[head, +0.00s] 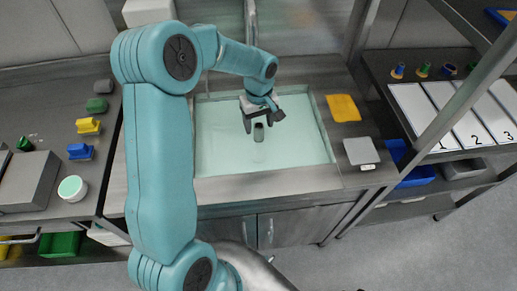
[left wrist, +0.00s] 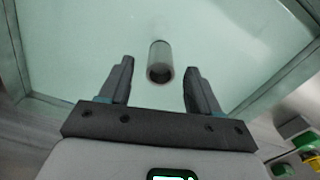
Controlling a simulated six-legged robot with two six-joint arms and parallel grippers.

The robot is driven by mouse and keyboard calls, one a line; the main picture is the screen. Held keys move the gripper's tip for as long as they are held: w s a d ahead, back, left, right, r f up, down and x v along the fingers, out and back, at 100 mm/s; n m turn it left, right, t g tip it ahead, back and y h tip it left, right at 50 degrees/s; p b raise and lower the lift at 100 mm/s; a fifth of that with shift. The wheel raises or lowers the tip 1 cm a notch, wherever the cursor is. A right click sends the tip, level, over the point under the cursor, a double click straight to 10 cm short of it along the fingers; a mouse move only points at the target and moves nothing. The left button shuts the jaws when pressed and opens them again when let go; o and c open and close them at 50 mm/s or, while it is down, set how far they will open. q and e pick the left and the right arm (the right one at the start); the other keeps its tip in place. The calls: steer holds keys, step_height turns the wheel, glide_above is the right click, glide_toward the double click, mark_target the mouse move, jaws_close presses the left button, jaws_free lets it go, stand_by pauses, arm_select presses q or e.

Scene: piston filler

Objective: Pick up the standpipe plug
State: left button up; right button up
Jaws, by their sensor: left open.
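The standpipe plug (head: 259,133) is a small grey upright cylinder in the pale green sink basin (head: 218,160). In the left wrist view the plug (left wrist: 160,60) shows as a grey tube with a dark round end, just beyond and between the fingertips. My left gripper (head: 262,119) is over the basin, close to the plug, with its fingers pointing down. In the left wrist view the left gripper (left wrist: 158,67) is open, with nothing between its fingers. I cannot tell the exact height gap to the plug. My right gripper is not in view.
A yellow cloth (head: 343,108) and a grey scale-like plate (head: 361,151) lie right of the basin. A faucet pipe (head: 251,22) rises behind. The left counter holds yellow (head: 88,126) and blue (head: 80,151) blocks and a white bowl (head: 72,188). Numbered panels (head: 452,115) lie far right.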

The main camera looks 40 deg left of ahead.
mark_target(259, 142)
arm_select(q)
step_height(259, 142, down, 4)
steer(key=shift+f, duration=0.1)
jaws_close()
stand_by(1.5)
